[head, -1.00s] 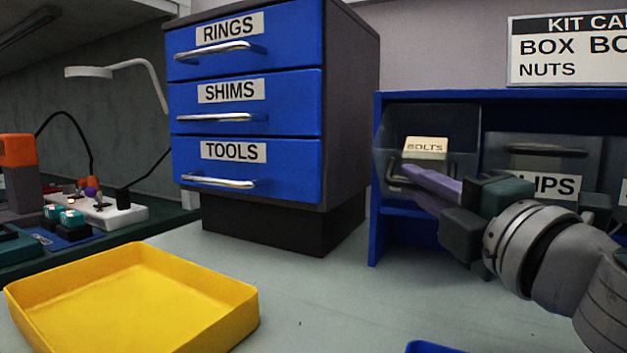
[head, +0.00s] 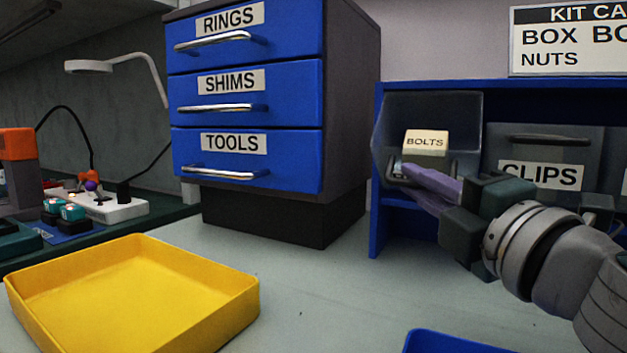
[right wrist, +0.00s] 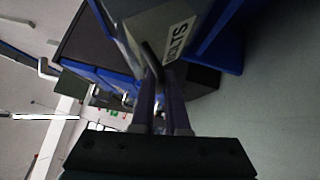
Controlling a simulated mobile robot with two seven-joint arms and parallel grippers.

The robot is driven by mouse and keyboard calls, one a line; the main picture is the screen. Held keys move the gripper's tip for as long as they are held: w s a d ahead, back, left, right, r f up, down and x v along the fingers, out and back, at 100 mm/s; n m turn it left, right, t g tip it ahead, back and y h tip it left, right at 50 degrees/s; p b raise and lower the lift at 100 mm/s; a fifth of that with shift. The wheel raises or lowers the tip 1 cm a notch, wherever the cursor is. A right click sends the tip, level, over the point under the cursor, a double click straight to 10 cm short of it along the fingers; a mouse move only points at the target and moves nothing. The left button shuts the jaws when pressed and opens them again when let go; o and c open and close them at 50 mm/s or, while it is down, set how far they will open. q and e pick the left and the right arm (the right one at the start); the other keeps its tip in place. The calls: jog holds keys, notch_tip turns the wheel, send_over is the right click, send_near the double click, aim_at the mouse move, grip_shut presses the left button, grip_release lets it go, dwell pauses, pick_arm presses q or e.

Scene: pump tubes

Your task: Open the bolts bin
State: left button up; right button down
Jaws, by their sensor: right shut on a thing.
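The bolts bin (head: 381,140) is a dark see-through tilt-out bin in the left bay of the blue rack, with a cream BOLTS label. Its front leans outward and its dark inside shows above the label. My right gripper (head: 407,172), with purple fingers, is shut on the bin's handle below the label. In the right wrist view the fingers (right wrist: 162,74) close around the dark handle bar next to the BOLTS label (right wrist: 180,39). The fingers partly hide the handle in the head view. My left gripper is out of view.
The clips bin (head: 540,150) is closed, right of the bolts bin. A blue drawer cabinet (head: 245,95) stands left of the rack (head: 376,235). A yellow tray (head: 130,295) lies front left, and a blue tray edge (head: 450,343) shows at the bottom. The grey bench between is clear.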

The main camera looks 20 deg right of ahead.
jog(key=c, duration=0.9)
grip_release()
jog(key=shift+c, duration=0.2)
jog(key=shift+s, duration=0.1)
jog(key=s+f+b, duration=0.1)
jog(key=s+b, duration=0.1)
jog(key=s, duration=0.7)
jog(key=shift+s+a+f, duration=0.25)
jog(key=shift+s+a, duration=0.05)
